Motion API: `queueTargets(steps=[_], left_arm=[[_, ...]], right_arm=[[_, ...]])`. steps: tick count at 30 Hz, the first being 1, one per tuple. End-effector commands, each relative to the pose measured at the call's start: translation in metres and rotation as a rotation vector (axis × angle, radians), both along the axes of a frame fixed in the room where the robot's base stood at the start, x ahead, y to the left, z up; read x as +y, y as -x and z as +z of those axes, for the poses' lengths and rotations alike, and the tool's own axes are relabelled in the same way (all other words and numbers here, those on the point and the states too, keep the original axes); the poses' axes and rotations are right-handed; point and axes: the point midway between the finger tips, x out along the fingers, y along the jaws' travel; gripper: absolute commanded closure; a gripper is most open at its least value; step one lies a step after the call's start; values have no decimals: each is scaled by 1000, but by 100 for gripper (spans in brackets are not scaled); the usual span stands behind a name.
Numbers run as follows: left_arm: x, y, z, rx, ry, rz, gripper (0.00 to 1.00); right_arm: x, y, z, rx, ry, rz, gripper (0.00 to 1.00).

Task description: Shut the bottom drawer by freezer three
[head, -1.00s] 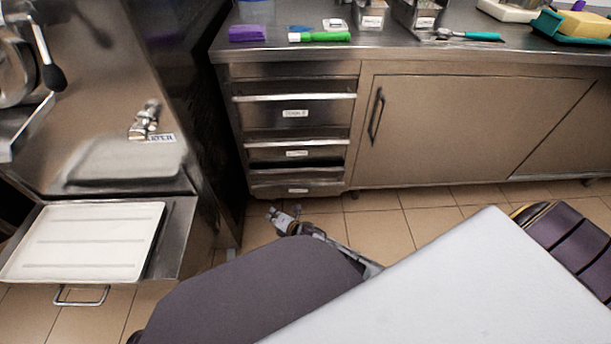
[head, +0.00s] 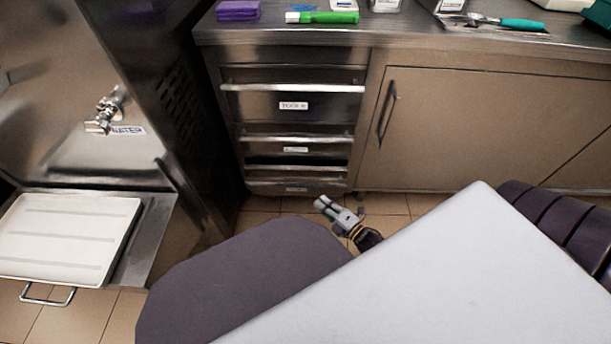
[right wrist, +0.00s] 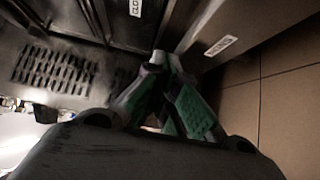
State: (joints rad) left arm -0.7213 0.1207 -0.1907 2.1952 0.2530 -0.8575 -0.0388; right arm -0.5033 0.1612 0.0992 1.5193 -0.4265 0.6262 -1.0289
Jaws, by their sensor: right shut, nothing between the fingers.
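The drawer unit (head: 255,107) stands under the left end of the steel counter, with labelled drawer fronts stacked in it. The bottom drawer (head: 325,187) is the lowest front, with a small label; a dark gap shows above its bar, and it looks pulled out somewhat. My right gripper (head: 322,204) is low over the floor, in front of and just below the bottom drawer's right half. It is shut and empty. In the right wrist view its closed green-padded fingers (right wrist: 168,65) point toward a labelled front (right wrist: 203,48); contact cannot be told. My left gripper is out of view.
A freezer machine with a tap (head: 105,112) and a white tray (head: 65,238) on a shelf stands at the left. A cupboard door (head: 470,125) is right of the drawers. Tiled floor (head: 395,205) is free before it. Several tools lie on the counter.

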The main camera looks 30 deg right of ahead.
Motion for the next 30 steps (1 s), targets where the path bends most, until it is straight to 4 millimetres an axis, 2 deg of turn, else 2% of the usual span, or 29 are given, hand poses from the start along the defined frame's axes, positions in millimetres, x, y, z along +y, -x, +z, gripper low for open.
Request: queueTargets(steps=[4, 17, 23, 30], left_arm=[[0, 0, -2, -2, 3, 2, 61], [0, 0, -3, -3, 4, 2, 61], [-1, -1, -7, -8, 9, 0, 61], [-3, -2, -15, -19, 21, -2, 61]], right_arm=[[-5, 5, 3, -11, -7, -2, 100], [-4, 2, 2, -11, -6, -2, 100], [-1, -11, 2, -12, -5, -1, 100], [6, -38, 1, -12, -5, -1, 100]])
